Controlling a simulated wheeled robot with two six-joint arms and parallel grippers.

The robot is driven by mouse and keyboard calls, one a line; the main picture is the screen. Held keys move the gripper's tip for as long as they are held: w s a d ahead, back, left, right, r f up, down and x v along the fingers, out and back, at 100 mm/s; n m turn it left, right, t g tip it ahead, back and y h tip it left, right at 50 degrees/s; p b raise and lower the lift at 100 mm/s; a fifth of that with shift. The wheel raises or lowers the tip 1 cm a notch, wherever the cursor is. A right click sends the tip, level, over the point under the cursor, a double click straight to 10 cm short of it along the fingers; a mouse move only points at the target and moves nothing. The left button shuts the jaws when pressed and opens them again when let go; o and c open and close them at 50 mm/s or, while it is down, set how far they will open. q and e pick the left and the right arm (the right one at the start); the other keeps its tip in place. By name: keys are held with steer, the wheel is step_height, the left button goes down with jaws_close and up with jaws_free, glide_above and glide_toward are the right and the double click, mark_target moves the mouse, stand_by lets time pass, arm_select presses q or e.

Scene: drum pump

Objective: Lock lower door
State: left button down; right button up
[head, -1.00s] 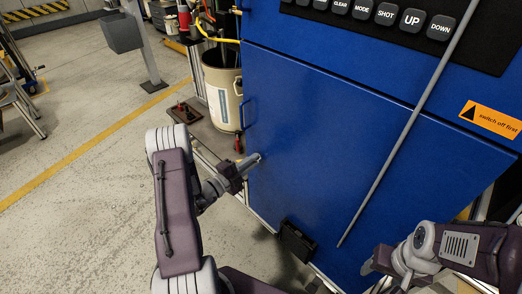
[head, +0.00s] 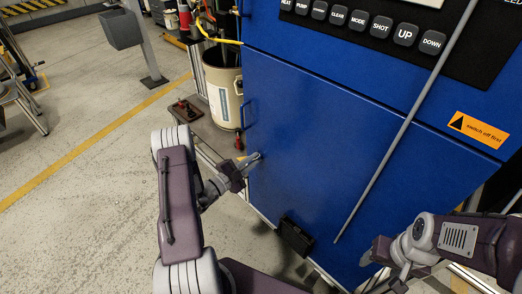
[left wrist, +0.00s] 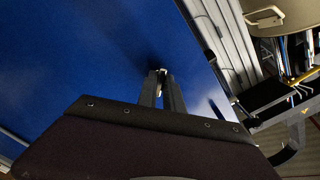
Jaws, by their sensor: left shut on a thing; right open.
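The blue lower door (head: 310,140) of the cabinet looks closed, with its face flush below the upper panel. My left gripper (head: 257,157) is at the door's left part, its fingers pointing at the door face. It is shut on a small light-coloured piece at the door face, mostly hidden by the fingers. In the left wrist view the fingers (left wrist: 162,80) meet at this small piece (left wrist: 162,71), against the blue surface (left wrist: 90,60); I cannot tell its shape. My right gripper (head: 372,264) is open in front of the cabinet at the lower right, apart from the door.
A cream drum (head: 222,88) stands behind to the left. A black box (head: 296,237) sits at the door's bottom.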

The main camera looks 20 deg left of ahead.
arm_select(q)
steer(key=n+p, duration=0.2)
steer(key=n, duration=0.2)
stand_by(0.4)
steer(key=n+p, duration=0.2)
steer(key=n, duration=0.2)
steer(key=c, duration=1.3)
jaws_free()
